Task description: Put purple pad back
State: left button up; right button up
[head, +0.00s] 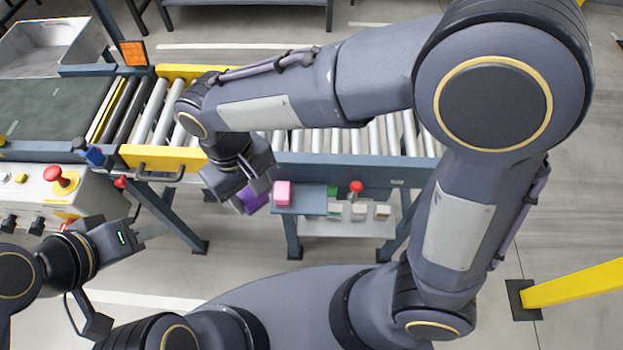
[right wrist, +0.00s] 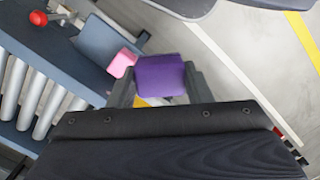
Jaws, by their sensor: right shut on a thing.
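The purple pad (head: 254,201) is between the fingers of my right gripper (head: 247,195), held just left of a small blue-grey shelf (head: 308,198) on the conveyor's near side. In the right wrist view the purple pad (right wrist: 160,76) sits between the two fingers, apart from the floor below. A pink pad (head: 283,193) is at the shelf's left end, close to the purple pad; it also shows in the right wrist view (right wrist: 122,63). My left gripper (head: 152,236) is empty, its fingers apart, near the control box at the left.
The roller conveyor (head: 300,142) runs behind the shelf. A control box (head: 35,195) stands left; a yellow rail (head: 575,283) is right.

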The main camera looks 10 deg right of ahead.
jog(key=w+d+f, duration=0.1)
jog(key=d+f, duration=0.1)
jog(key=d, duration=0.2)
jog(key=w+d+f, duration=0.1)
jog(key=d+f, duration=0.2)
jog(key=d, duration=0.1)
jog(key=w+d+f+b, duration=0.1)
jog(key=d+f, duration=0.2)
jog(key=shift+w+d+f, duration=0.2)
jog(key=shift+w+d, duration=0.05)
jog(key=shift+d, duration=0.15)
jog(key=shift+w+d+f, duration=0.1)
jog(key=shift+d+f, duration=0.3)
jog(key=shift+f, duration=0.1)
jog(key=f, duration=0.1)
jog(key=f+b, duration=0.1)
jog(key=shift+d+f, duration=0.25)
jog(key=shift+f, duration=0.05)
jog(key=shift+w+f, duration=0.1)
jog(key=shift+f, duration=0.3)
jog(key=o, duration=0.6)
jog(key=shift+a, duration=0.1)
